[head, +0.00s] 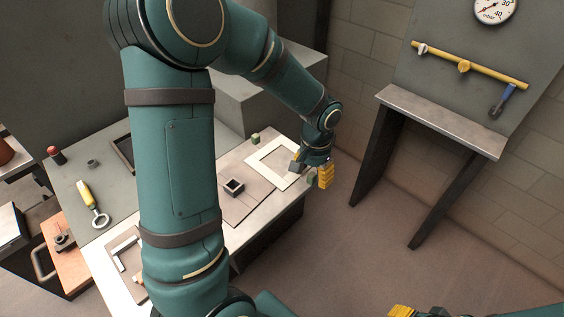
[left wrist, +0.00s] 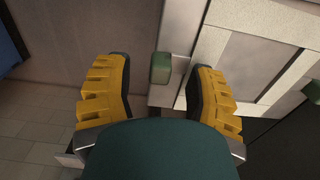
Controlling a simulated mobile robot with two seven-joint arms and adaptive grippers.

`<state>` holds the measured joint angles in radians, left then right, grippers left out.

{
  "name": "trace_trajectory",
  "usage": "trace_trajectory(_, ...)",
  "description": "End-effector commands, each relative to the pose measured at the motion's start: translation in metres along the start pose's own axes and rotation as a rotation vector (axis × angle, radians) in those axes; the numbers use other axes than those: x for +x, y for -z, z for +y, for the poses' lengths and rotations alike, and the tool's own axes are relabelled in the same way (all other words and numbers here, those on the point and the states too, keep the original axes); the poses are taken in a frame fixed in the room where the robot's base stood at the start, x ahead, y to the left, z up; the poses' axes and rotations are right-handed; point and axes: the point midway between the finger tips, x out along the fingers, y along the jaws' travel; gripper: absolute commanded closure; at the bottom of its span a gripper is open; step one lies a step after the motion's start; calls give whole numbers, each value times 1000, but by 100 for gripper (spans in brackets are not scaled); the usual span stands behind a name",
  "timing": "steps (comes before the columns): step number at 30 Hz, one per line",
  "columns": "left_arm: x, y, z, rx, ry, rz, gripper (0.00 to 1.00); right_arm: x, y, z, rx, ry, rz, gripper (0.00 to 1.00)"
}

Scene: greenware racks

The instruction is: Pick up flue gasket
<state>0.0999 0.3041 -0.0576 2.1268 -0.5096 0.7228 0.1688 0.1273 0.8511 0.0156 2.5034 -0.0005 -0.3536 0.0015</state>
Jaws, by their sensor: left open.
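The flue gasket, which I take to be the flat white square frame (head: 262,171), lies on the light bench top, partly hidden by my left gripper in the head view. In the left wrist view, the white frame (left wrist: 246,20) lies to the right of the fingers, partly cut off by the picture edge. My left gripper (head: 312,173) is open and empty beside the frame's right end, at the bench edge. Its yellow fingers (left wrist: 156,85) stand apart in the left wrist view. My right gripper (head: 418,312) shows only as yellow tips at the bottom edge.
A small green block (head: 255,138) sits behind the frame. A green block (left wrist: 161,68) shows between the fingers in the wrist view. A dark square ring (head: 233,187) lies nearer on the bench. A grey-topped side table (head: 440,120) stands right; open floor lies between.

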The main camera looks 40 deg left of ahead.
Motion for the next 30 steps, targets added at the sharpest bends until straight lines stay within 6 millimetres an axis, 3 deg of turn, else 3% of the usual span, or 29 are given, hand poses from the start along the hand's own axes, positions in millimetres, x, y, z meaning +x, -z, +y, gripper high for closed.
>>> trace_trajectory(3,12,0,0,0,0,-1,45,4,0,2,0,0,2,53)
trace_trajectory(9,11,0,0,0,0,1,45,3,1,1,0,0,2,53)
trace_trajectory(10,11,0,0,0,0,1,50,3,1,1,0,0,2,53)
trace_trajectory(14,11,0,0,0,0,1,95,3,1,1,0,0,2,53)
trace_trajectory(15,11,0,0,0,0,1,100,3,1,1,0,0,2,53)
trace_trajectory(30,6,0,0,0,0,1,100,1,0,0,0,0,2,53)
